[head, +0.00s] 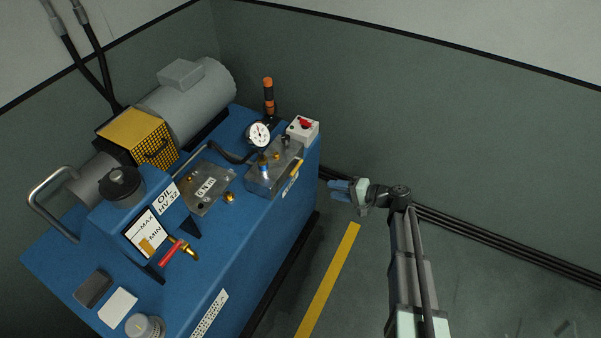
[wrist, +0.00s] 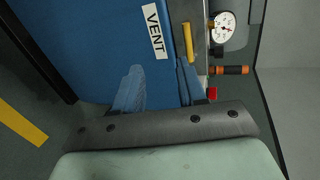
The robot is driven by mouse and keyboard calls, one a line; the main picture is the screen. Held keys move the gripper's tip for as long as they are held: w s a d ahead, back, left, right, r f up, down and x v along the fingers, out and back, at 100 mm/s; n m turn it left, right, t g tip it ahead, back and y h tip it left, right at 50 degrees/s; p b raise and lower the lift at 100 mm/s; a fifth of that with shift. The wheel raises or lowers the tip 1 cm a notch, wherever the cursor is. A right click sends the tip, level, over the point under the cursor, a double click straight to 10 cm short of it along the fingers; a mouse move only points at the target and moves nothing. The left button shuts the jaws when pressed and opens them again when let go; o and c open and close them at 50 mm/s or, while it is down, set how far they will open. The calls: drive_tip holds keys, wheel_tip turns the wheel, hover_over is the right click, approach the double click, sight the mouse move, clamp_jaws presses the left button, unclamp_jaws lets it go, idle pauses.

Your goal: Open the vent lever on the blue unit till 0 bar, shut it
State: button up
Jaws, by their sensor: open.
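The blue unit (head: 248,243) fills the left half of the head view. Its yellow vent lever (head: 296,169) lies along the edge of the grey valve block (head: 264,179), above the VENT label (head: 290,184). In the wrist view the yellow lever (wrist: 188,43) lies beside the VENT label (wrist: 155,31). The pressure gauge (head: 258,134) has a white face; it also shows in the wrist view (wrist: 224,27). Its reading is too small to tell. My gripper (head: 338,190) is open and empty, right of the unit and apart from the lever. Its blue fingers show in the wrist view (wrist: 159,75).
A red-handled tap (head: 171,252) sits at the unit's front by the oil level window. An orange-and-black handle (head: 268,95) stands behind the gauge, near a white box with a red knob (head: 303,128). Floor with a yellow stripe (head: 328,280) lies right of the unit.

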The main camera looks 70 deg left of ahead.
drive_tip(key=s+a+g+y, duration=0.1)
drive_tip(key=s+a, duration=0.8)
drive_tip(key=a, duration=0.1)
drive_tip(key=shift+s+a+y, duration=0.25)
drive_tip(key=shift+a+y, duration=0.05)
drive_tip(key=shift+a, duration=0.1)
drive_tip(key=shift+c, duration=0.3)
clamp_jaws()
idle(0.5)
